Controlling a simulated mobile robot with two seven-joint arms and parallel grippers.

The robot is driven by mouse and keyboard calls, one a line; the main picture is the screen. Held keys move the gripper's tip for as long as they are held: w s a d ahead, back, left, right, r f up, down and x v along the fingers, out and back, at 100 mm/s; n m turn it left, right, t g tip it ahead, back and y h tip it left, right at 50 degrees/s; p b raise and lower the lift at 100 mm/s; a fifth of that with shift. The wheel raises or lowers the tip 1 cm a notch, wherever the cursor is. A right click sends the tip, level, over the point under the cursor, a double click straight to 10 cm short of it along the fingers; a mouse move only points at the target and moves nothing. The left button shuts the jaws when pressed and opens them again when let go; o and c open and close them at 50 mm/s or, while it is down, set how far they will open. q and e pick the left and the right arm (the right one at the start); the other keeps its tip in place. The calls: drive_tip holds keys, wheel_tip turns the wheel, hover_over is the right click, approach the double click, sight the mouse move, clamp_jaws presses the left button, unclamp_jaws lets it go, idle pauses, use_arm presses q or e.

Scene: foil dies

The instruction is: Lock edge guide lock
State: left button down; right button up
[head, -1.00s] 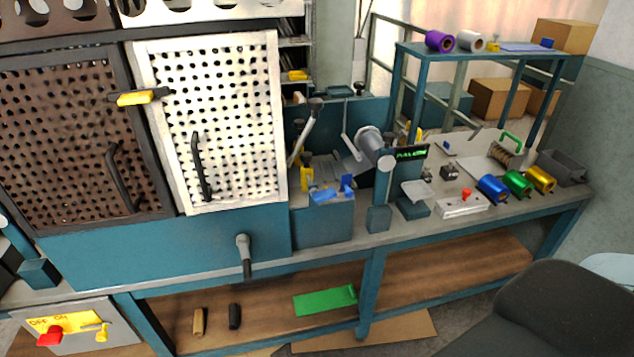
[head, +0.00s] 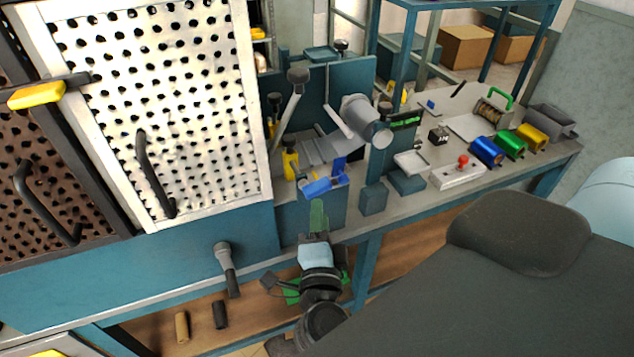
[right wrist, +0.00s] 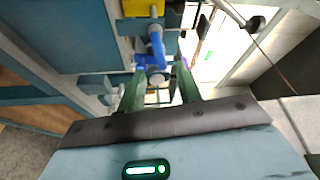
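A blue lever-like part (head: 320,187), probably the edge guide lock, sits on the front of the machine beside a yellow part (head: 290,163). In the right wrist view, a blue part (right wrist: 156,48) shows ahead and between my green fingers, with a yellow block (right wrist: 143,8) above it. My right gripper (head: 318,204) is just below and in front of the blue part in the head view. In the right wrist view the gripper (right wrist: 160,80) has its fingers apart. I cannot tell whether they touch the blue part. My left gripper is not in view.
The perforated guard door (head: 160,100) stands to the left, with a grey handle (head: 227,268) below it. A grey cylinder (head: 366,120) is behind and right of the blue part. Foil rolls (head: 510,145) and a white box with a red knob (head: 458,174) are on the bench.

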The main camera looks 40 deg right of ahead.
sight(320, 193)
drive_tip(key=shift+w+d+r, duration=0.15)
drive_tip(key=shift+w+d, duration=0.2)
drive_tip(key=shift+w, duration=0.1)
drive_tip(key=p+x, duration=0.1)
drive_tip(key=x, duration=0.5)
drive_tip(key=shift+w+d, duration=0.2)
drive_tip(key=shift+w, duration=0.05)
clamp_jaws()
